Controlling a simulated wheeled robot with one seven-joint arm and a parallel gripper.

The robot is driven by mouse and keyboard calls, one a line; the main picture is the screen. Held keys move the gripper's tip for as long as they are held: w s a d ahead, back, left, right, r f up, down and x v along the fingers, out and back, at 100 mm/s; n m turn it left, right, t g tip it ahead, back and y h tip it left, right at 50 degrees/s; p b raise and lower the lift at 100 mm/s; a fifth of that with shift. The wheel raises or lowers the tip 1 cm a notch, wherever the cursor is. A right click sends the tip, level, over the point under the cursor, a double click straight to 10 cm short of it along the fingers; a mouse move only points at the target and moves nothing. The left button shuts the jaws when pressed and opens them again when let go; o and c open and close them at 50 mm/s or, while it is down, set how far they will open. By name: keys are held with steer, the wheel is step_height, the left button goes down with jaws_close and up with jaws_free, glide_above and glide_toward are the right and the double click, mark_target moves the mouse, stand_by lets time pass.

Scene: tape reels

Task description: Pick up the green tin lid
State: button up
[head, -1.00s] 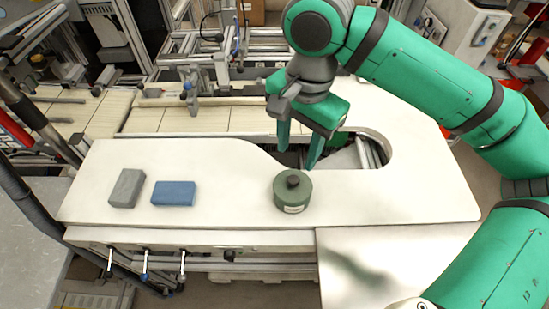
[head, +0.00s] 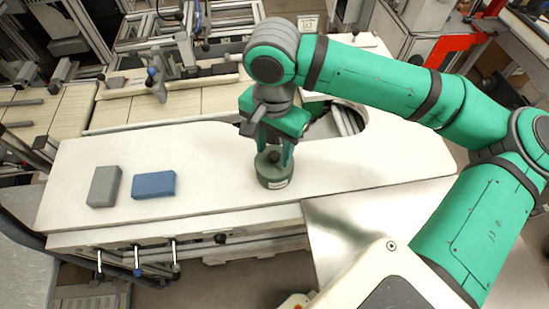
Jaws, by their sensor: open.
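The green tin (head: 274,174) stands upright on the white tabletop, right of the middle. Its green lid (head: 264,162) has a dark knob on top, partly hidden by my gripper. My gripper (head: 274,152) points down directly over the tin. Its two green fingers are apart, with the knob between them, and their tips are down at about lid height. I cannot tell whether the fingers touch the lid.
A blue block (head: 153,185) and a grey block (head: 103,187) lie on the white table (head: 225,165) left of the tin. Behind the tin is a cutout with metal parts (head: 345,120). A shiny metal plate (head: 345,222) adjoins the table's front right.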

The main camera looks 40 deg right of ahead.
steer(key=shift+f, duration=0.45)
jaws_close()
steer(key=shift+s, duration=0.1)
steer(key=shift+r, duration=0.2)
